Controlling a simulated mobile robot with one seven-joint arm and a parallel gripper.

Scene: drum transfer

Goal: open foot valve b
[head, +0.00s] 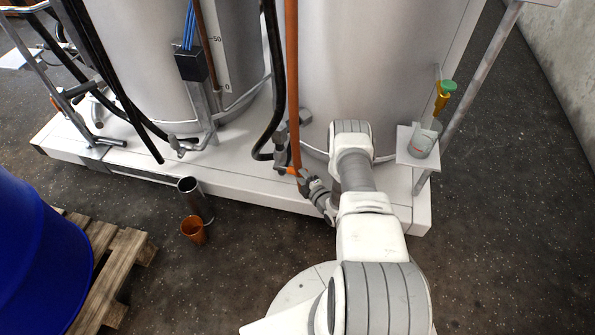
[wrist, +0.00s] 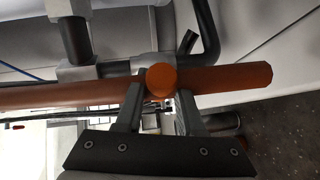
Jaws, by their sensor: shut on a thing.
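At the foot of the right tank (head: 370,70) is a grey valve body (head: 282,157) with a small orange handle (head: 297,172). I take this as foot valve b; no label is readable. My gripper (head: 303,180) reaches in low from the right and is shut on the handle. In the wrist view, the handle's round orange end (wrist: 161,80) sits between the two fingers of my gripper (wrist: 160,103). An orange-brown pipe (wrist: 60,95) runs behind it, also seen upright in the head view (head: 292,70). The handle's full length is hidden.
A black hose (head: 271,100) hangs left of the pipe. A steel cup (head: 192,195) and an orange cup (head: 194,230) stand on the floor. A blue drum (head: 40,250) is on a pallet (head: 125,250) at left. A small shelf (head: 413,158) holds a container at right.

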